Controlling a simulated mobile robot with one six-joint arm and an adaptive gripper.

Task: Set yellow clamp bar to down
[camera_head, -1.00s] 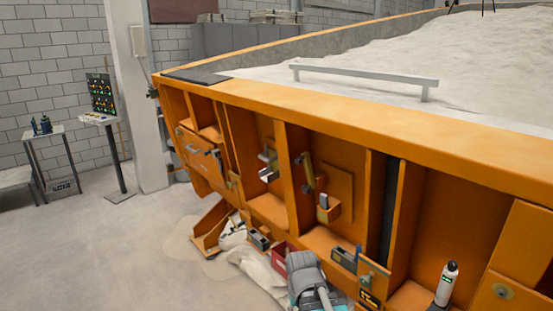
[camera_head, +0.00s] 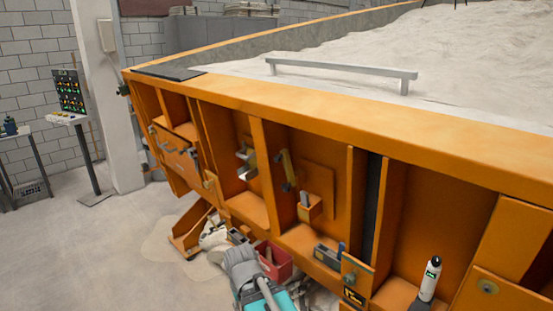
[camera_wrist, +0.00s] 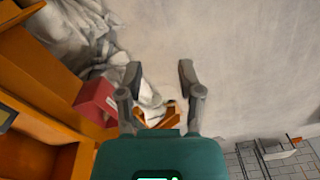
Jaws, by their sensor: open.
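The yellow clamp bar (camera_head: 288,167) appears to be the narrow yellowish bar in a middle compartment of the orange sandbed side. It stands roughly upright, slightly tilted, with a grey part beside it. I cannot make out its exact setting. My gripper (camera_wrist: 160,74) is open and empty in the wrist view, with its fingers apart above the floor. In the head view my arm is low in front of the sandbed, below and apart from the bar; the fingertips cannot be made out there. The bar is not recognisable in the wrist view.
A red box (camera_head: 273,261) stands below the compartments and also shows in the wrist view (camera_wrist: 96,101). An orange bracket (camera_head: 190,238) lies near crumpled pale cloth. A white bottle (camera_head: 430,279) stands at right. A control panel (camera_head: 69,92) stands at left.

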